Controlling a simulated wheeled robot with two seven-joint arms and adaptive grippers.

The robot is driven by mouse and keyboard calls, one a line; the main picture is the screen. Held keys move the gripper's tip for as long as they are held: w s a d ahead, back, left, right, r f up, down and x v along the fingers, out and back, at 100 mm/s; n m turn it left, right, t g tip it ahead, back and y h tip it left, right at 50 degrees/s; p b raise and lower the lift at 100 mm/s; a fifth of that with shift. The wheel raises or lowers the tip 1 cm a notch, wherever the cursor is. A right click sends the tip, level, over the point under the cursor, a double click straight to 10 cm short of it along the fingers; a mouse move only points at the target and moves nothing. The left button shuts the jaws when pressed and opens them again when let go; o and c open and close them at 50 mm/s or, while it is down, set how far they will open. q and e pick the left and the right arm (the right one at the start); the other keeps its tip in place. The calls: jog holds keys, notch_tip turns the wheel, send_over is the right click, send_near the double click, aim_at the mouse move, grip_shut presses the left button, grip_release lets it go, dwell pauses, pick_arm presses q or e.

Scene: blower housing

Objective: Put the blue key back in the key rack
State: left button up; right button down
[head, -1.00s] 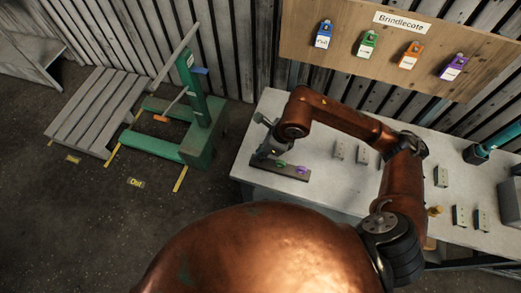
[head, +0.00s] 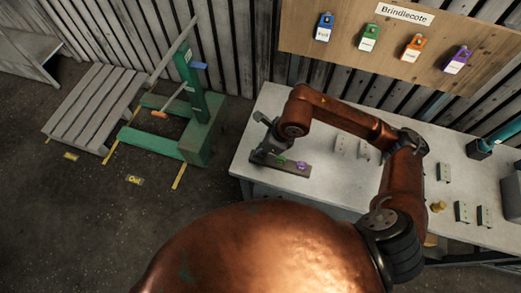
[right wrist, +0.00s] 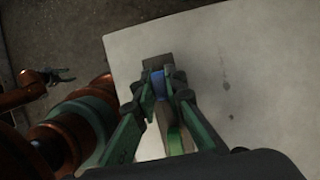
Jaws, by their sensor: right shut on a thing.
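The key rack (head: 294,169) is a dark narrow bar lying near the left end of the grey table. A green key (head: 281,159) and a purple key (head: 301,165) stand in it. My right gripper (head: 262,155) is over the rack's left end and hides that part in the head view. In the right wrist view my right gripper (right wrist: 160,78) is shut on the blue key (right wrist: 158,88), over or at the rack (right wrist: 157,62). Whether the key touches its slot is hidden. My left gripper (right wrist: 62,75) shows small at the left of the right wrist view, empty, its fingers apart.
Several grey blocks (head: 444,172) and a brass piece (head: 438,207) are on the table (head: 330,198) to the right. A wooden board (head: 390,50) with coloured padlock-like tags is on the wall behind. A green stand (head: 195,110) and a slatted pallet (head: 95,105) are on the floor left.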

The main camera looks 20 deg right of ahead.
jog(key=shift+f, duration=0.15)
jog(key=c, duration=1.9)
grip_release()
jog(key=v, duration=1.2)
jog(key=shift+s, duration=0.1)
